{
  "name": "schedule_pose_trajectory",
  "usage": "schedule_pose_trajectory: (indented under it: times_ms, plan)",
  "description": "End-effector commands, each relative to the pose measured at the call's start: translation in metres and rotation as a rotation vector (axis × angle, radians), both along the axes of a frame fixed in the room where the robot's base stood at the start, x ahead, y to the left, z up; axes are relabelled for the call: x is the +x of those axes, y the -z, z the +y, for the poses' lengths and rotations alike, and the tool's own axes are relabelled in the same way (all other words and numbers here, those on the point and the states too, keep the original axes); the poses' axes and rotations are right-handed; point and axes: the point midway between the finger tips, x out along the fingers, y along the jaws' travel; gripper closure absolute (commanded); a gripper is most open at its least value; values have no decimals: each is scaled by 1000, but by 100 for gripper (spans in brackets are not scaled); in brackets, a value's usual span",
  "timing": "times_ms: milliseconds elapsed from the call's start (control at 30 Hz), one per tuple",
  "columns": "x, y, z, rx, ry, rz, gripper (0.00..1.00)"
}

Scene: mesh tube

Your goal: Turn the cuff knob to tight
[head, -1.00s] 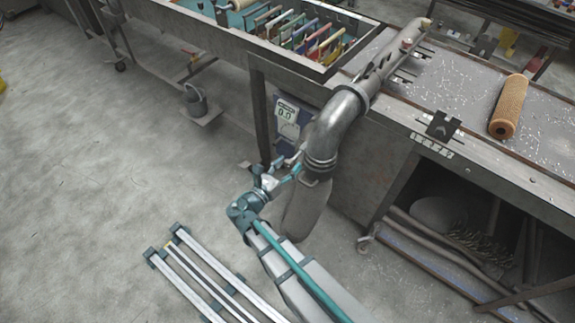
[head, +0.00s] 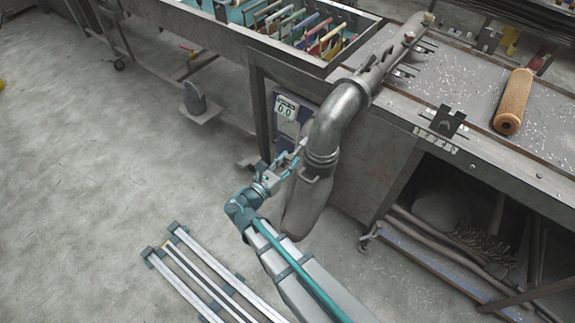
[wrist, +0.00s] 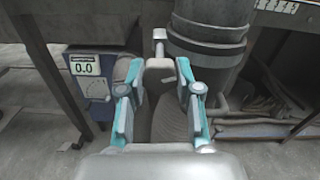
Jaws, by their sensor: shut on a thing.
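The cuff knob (wrist: 160,73) is a small grey-beige block on a short metal stem, seen in the wrist view beside the ringed metal cuff (wrist: 208,38). My gripper (wrist: 160,80) has its two teal fingers on either side of the knob and is shut on it. In the head view my gripper (head: 288,162) reaches up to the left side of the cuff (head: 321,160) at the lower end of the bent pipe (head: 340,115). The knob is too small and covered to make out there. A grey sleeve (head: 305,207) hangs below the cuff.
A blue box with a display reading 0.0 (head: 286,108) stands left of the pipe; it also shows in the wrist view (wrist: 86,68). The bench (head: 470,170) lies to the right, with an orange mesh tube (head: 513,102) on top.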

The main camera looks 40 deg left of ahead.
Motion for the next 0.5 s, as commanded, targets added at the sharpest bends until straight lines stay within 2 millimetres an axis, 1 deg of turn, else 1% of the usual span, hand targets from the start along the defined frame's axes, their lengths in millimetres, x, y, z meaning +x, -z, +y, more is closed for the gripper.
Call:
schedule_pose_trajectory:
  times_ms: [33,500]
  plan:
    - [-1,7,-1,40,0,-3,100]
    - [-1,8,0,478,-1,-25,100]
